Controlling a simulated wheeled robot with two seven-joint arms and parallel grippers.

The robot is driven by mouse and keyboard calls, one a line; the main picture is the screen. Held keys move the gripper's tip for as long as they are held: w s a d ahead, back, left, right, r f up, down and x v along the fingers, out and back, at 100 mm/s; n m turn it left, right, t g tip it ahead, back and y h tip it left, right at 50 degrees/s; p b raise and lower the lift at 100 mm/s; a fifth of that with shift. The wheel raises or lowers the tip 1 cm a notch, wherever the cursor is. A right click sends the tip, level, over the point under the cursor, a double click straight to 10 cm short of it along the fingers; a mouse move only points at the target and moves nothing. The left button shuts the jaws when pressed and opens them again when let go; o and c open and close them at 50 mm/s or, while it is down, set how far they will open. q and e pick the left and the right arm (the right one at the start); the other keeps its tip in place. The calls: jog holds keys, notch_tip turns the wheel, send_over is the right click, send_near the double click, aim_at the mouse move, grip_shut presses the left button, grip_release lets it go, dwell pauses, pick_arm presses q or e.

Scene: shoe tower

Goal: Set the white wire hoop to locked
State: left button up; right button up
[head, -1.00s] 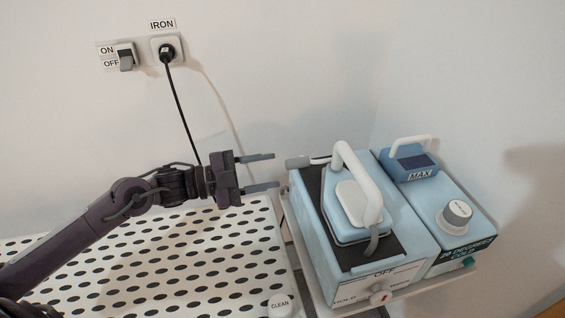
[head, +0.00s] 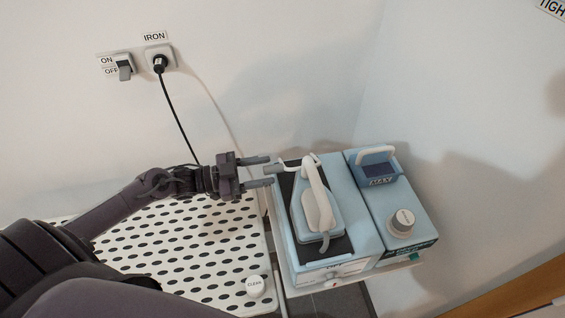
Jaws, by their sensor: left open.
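The iron (head: 314,203), light blue with a white handle, sits on its black-topped blue station. A thin white wire hoop (head: 300,161) shows at the station's far end, by the front of the iron's handle. A grey grip (head: 275,171) sticks out to the left near it and seems joined to it. My left gripper (head: 270,172) is open and points right, its fingertips at the station's far left corner, one on each side of the grey grip in the picture. I cannot tell whether they touch it. My right gripper is out of view.
A blue tank (head: 395,190) with a MAX label and a grey knob stands right. A switch and the plugged iron cord are on the wall.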

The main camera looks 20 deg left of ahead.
aim_at(282, 167)
pick_arm(q)
jog(key=x, duration=0.5)
jog(key=shift+p, duration=0.35)
